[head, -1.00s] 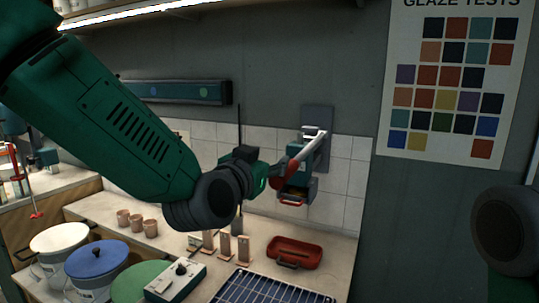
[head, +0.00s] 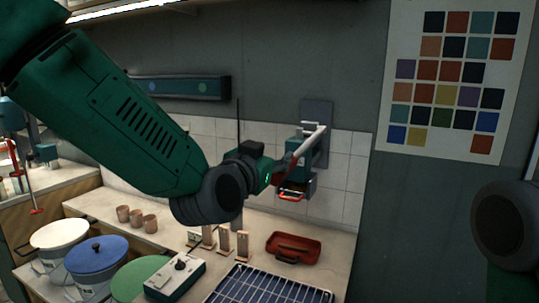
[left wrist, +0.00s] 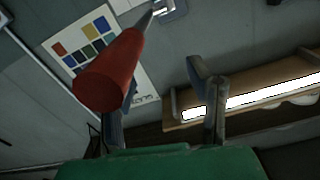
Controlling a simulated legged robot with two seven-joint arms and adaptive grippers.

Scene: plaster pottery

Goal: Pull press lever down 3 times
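The press (head: 297,147) is a teal unit on a grey wall plate. Its pale metal lever (head: 315,138) slants down and left to a red handle, which shows large in the left wrist view (left wrist: 108,75). My left gripper (head: 280,172) is at the handle, its fingers small and partly hidden in the head view. In the left wrist view its fingers (left wrist: 168,100) stand apart, with a clear gap. The handle overlaps and hides much of the left finger; whether they touch cannot be told. My right gripper is out of view.
Below the press is a bench with a red tray (head: 293,248), upright tile samples (head: 225,241), clay cups (head: 137,218), a control box (head: 175,278) and a wire rack (head: 268,288). Lidded buckets (head: 97,258) stand at the lower left. A colour chart (head: 446,85) hangs at right.

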